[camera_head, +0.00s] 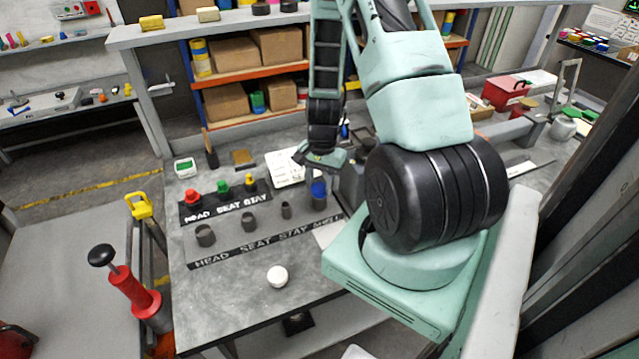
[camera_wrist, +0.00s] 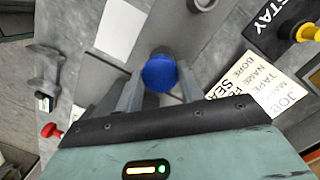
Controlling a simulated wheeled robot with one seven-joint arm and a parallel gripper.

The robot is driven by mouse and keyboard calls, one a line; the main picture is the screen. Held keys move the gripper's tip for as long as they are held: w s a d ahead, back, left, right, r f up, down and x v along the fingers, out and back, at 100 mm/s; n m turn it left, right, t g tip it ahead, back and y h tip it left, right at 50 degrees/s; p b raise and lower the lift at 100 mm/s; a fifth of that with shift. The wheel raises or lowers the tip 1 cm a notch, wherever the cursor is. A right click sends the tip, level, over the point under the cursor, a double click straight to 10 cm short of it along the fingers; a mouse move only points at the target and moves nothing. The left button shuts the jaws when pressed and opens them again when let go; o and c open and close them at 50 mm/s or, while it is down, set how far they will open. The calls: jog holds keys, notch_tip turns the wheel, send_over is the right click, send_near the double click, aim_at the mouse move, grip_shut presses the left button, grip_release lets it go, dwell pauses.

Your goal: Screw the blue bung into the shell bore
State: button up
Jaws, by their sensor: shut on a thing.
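The blue bung (camera_head: 318,188) is at the grey shell post (camera_head: 319,202), at the right end of the lower row of bores. In the wrist view the round blue face of the bung (camera_wrist: 160,74) lies between the two fingers of my gripper (camera_wrist: 160,88), which is shut on it. In the head view my gripper (camera_head: 319,172) points down from above the bung. The bung appears over the bore, but the bore's mouth is hidden, so I cannot tell how deep it sits.
Three other grey bores, head (camera_head: 205,235), seat (camera_head: 248,222) and stay (camera_head: 286,210), stand to the left. Red (camera_head: 193,197), green (camera_head: 223,187) and yellow (camera_head: 250,182) bungs stand behind them. A white ball-like item (camera_head: 277,276) sits at the front. The bench's front left is clear.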

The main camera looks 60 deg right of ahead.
jog(key=m, duration=0.4)
jog(key=shift+m+b, duration=0.3)
jog(key=shift+b, duration=0.05)
jog(key=shift+f+m+t+b, duration=0.1)
jog(key=shift+m+t+b, duration=0.3)
jog(key=shift+m, duration=0.6)
jog(key=m, duration=0.2)
jog(key=shift+m, duration=0.3)
jog(key=shift+m+b, duration=0.75)
jog(key=shift+m, duration=0.25)
jog(key=m, duration=0.2)
jog(key=shift+m+t+h, duration=0.3)
